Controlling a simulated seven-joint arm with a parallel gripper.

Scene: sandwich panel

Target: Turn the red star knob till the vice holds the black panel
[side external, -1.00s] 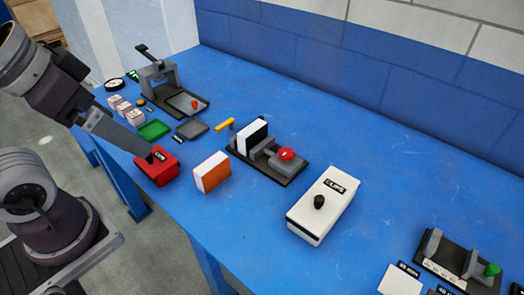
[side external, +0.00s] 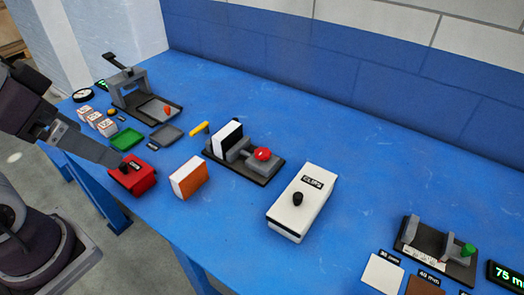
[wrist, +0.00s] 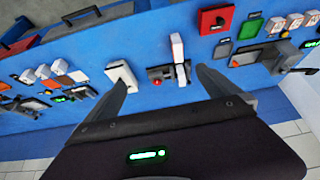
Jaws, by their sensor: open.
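The red star knob (side external: 263,154) sits on the right end of a dark vice (side external: 240,170) on the blue bench. The black panel (side external: 231,139), with a white face, stands upright between the vice jaws; I cannot tell whether both jaws touch it. In the wrist view the knob (wrist: 155,77) and the panel (wrist: 186,71) lie beyond and between my fingers. My gripper (wrist: 160,88) is open and empty, well apart from the vice. In the side view its finger (side external: 100,151) shows in front of the red box.
A red box (side external: 134,178), an orange-and-white block (side external: 188,178) and a white clips box (side external: 302,203) stand near the vice. A yellow piece (side external: 200,128) lies behind it. A grey stand (side external: 130,85) is at back left, a green-knobbed fixture (side external: 435,250) at right.

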